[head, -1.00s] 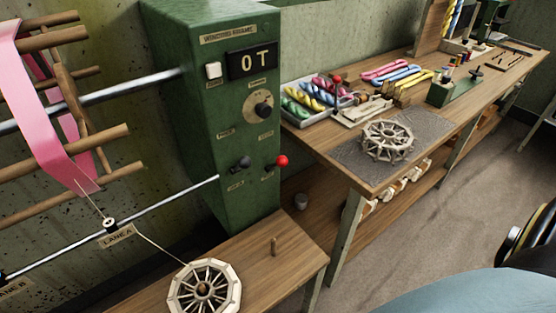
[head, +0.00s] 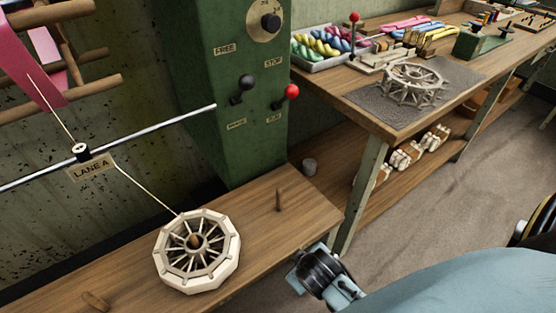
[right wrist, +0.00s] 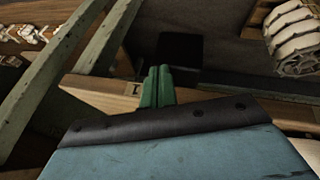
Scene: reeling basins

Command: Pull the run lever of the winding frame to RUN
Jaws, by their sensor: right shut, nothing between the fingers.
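The green winding frame (head: 229,135) stands upright at the upper middle of the head view. Its red-knobbed run lever (head: 291,92) sticks out from the face, between the STOP label (head: 273,62) above and the RUN label (head: 273,119) below. I cannot tell exactly which setting it is at. A black-knobbed lever (head: 248,83) is just left of it. My right gripper (right wrist: 159,74) is shut and empty in the right wrist view, its two green fingers together. In the head view my right arm comes in low right, well below the lever and apart from it. My left gripper is not in view.
A spoked reel (head: 229,275) sits on the wooden bench (head: 265,235), with a thread running up through the LANE A guide (head: 81,151). A short peg (head: 279,200) stands below the levers. A second table (head: 375,122) with skeins and another reel is at right.

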